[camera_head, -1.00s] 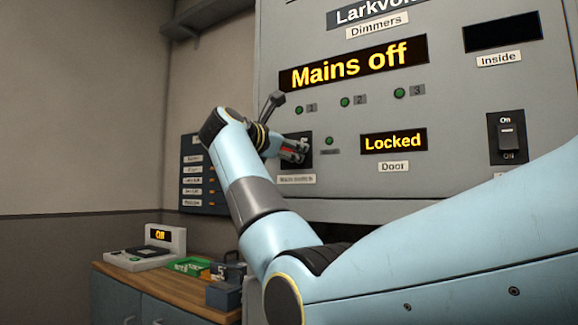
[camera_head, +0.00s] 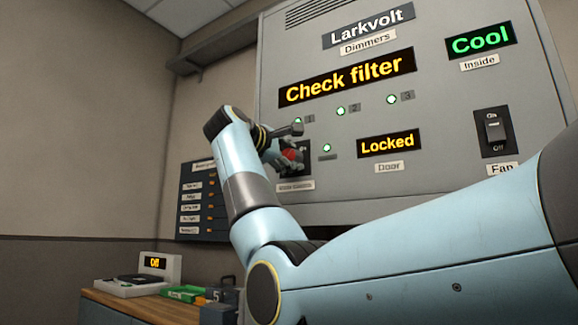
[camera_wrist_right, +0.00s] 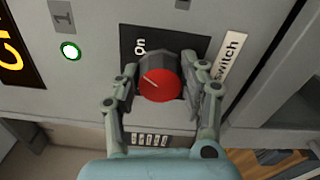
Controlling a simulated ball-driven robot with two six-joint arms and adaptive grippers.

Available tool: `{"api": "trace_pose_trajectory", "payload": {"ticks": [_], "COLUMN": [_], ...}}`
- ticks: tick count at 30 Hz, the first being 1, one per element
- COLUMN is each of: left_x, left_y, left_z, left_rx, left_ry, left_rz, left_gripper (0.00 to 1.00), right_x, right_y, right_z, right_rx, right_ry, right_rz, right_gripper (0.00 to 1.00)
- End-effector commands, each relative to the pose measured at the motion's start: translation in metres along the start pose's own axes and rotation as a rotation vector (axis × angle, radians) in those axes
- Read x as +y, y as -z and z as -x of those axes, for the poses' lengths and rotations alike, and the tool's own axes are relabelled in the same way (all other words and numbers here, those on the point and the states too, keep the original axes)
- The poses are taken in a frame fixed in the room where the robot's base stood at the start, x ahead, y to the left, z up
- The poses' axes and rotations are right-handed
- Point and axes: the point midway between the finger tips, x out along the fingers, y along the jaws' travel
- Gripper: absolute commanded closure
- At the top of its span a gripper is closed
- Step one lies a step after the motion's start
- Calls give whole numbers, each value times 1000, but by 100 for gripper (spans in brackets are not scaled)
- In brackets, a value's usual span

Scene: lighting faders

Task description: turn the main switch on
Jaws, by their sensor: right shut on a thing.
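The main switch is a red round knob (camera_wrist_right: 160,84) on a black plate (camera_wrist_right: 190,42) marked "On", low on the left of the grey dimmer cabinet. The knob's white pointer line is visible in the right wrist view. My right gripper (camera_wrist_right: 162,92) is shut on the knob, one finger on each side. In the head view the knob (camera_head: 292,155) is partly hidden by my right gripper (camera_head: 285,155). The main display (camera_head: 347,80) reads "Check filter". My left gripper is not in view.
The cabinet (camera_head: 450,100) also carries a "Locked" door display (camera_head: 388,144), a green "Cool" display (camera_head: 480,40) and a fan rocker switch (camera_head: 494,131). Indicator lamps 1, 2 and 3 glow. A wooden counter (camera_head: 150,308) stands below at left.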

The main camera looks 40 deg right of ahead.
Motion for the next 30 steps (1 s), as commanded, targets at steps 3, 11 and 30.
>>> {"api": "trace_pose_trajectory", "payload": {"ticks": [3,11,30], "left_x": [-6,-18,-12], "left_y": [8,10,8], "left_z": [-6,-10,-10], "left_rx": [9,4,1], "left_ry": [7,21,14], "left_rz": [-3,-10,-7], "left_gripper": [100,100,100], "right_x": [-5,-4,-3], "right_y": [2,1,1], "right_z": [0,0,0], "right_rx": [0,0,0], "right_ry": [4,4,5], "right_rz": [-67,-165,-195], "right_gripper": [89,89,49]}}
